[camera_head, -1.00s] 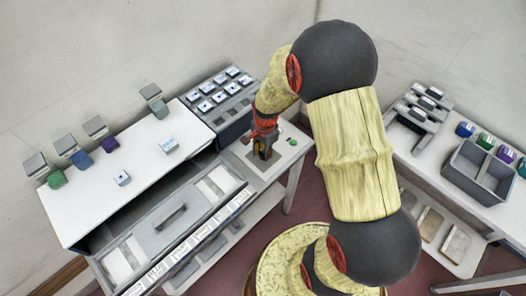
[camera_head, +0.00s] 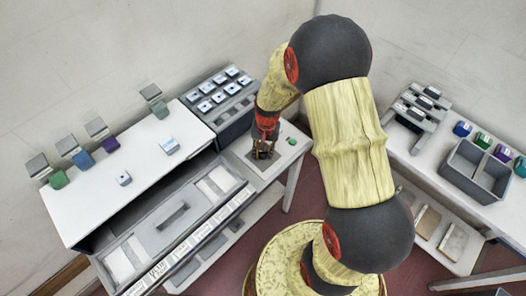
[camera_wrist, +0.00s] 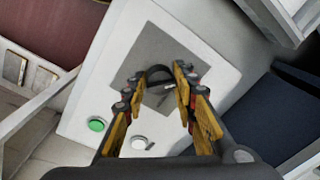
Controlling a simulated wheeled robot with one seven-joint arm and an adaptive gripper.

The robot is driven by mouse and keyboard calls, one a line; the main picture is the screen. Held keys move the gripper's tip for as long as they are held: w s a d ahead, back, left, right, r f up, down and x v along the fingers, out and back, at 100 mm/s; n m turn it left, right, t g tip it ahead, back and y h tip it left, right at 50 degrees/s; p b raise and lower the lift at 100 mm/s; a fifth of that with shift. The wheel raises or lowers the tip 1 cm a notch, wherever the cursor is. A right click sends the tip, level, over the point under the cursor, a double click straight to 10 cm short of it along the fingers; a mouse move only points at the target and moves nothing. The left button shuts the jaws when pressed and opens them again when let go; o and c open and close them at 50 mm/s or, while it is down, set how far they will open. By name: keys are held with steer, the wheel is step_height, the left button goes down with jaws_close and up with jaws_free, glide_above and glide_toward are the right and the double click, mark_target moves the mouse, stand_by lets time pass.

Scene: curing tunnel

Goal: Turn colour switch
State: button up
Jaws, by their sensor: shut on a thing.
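The colour switch (camera_wrist: 157,71) is a dark rounded knob with a light grey pointer, on a grey square of the white control panel (camera_wrist: 215,75). In the wrist view my gripper (camera_wrist: 161,80) has its yellow-and-black fingers on either side of the knob and is shut on it. The fingers hide part of the knob and its markings. In the head view my gripper (camera_head: 262,150) points down at the grey square, and the switch itself is hidden there.
A green button (camera_wrist: 96,124) and a white button (camera_wrist: 139,142) sit on the panel close to my fingers. The grey rack of tiles (camera_head: 222,98) stands behind the panel. The white bench (camera_head: 130,160) with coloured blocks is to the left; another bench holds a grey bin (camera_head: 462,180) at right.

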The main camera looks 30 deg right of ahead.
mark_target(265, 152)
steer(key=shift+n, duration=0.3)
steer(key=o, duration=1.1)
steer(key=shift+o, duration=0.2)
step_height(265, 152, up, 12)
steer(key=shift+s+d, duration=0.2)
steer(key=shift+d, duration=0.1)
